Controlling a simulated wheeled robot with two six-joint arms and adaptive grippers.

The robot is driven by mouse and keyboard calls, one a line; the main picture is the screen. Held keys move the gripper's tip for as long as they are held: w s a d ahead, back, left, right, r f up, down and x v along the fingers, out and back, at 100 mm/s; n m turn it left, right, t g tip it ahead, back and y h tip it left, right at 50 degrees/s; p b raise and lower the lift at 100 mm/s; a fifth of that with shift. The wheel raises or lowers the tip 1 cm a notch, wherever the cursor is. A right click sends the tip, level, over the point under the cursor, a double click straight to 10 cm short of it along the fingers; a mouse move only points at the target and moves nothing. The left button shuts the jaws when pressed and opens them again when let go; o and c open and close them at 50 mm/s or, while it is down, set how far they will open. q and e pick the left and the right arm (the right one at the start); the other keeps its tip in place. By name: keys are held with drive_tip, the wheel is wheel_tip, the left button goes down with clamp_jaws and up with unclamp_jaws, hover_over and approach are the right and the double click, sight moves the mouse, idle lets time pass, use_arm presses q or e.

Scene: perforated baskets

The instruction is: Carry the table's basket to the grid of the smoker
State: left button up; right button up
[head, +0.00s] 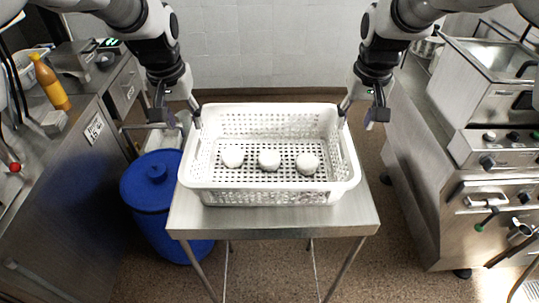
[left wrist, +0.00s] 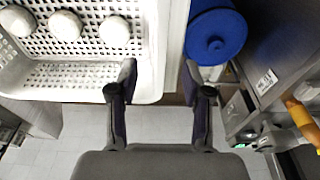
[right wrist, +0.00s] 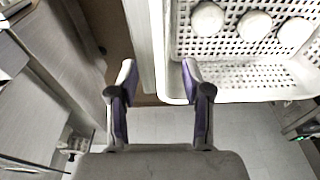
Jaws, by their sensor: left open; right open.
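A white perforated basket (head: 270,197) stands upright on a small steel table (head: 274,222) in the middle of the head view. Three round white items (head: 269,160) lie in a row on its floor. My left gripper (head: 177,118) is open at the basket's left side; in the left wrist view its fingertips (left wrist: 159,75) appear either side of the basket's side rim. My right gripper (head: 358,115) is open at the right side; in the right wrist view its fingertips (right wrist: 157,75) likewise appear either side of the rim. Neither clearly grips it. I cannot identify the smoker or its grid.
A blue lidded bin (head: 154,190) stands left of the table. A steel counter with an orange bottle (head: 51,84) is at the left. Steel appliances with knobs (head: 490,160) stand at the right. Floor shows between the table and both sides.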

sight(192, 139)
use_arm(q)
drive_tip(key=shift+f, duration=0.4)
use_arm(e)
drive_tip(key=shift+f, duration=0.45)
use_arm(q)
drive_tip(key=f, duration=0.2)
drive_tip(key=w+f, duration=0.1)
drive_tip(key=f, duration=0.3)
drive_tip(key=shift+w+f, duration=0.3)
drive_tip(key=shift+w, duration=0.05)
use_arm(e)
drive_tip(key=f, duration=0.2)
drive_tip(key=w+f, duration=0.1)
drive_tip(key=f, duration=0.3)
drive_tip(key=shift+w+f, duration=0.25)
drive_tip(key=shift+w, duration=0.1)
use_arm(q)
drive_tip(key=shift+f, duration=0.25)
use_arm(e)
drive_tip(key=shift+f, duration=0.25)
use_arm(q)
clamp_jaws()
use_arm(e)
clamp_jaws()
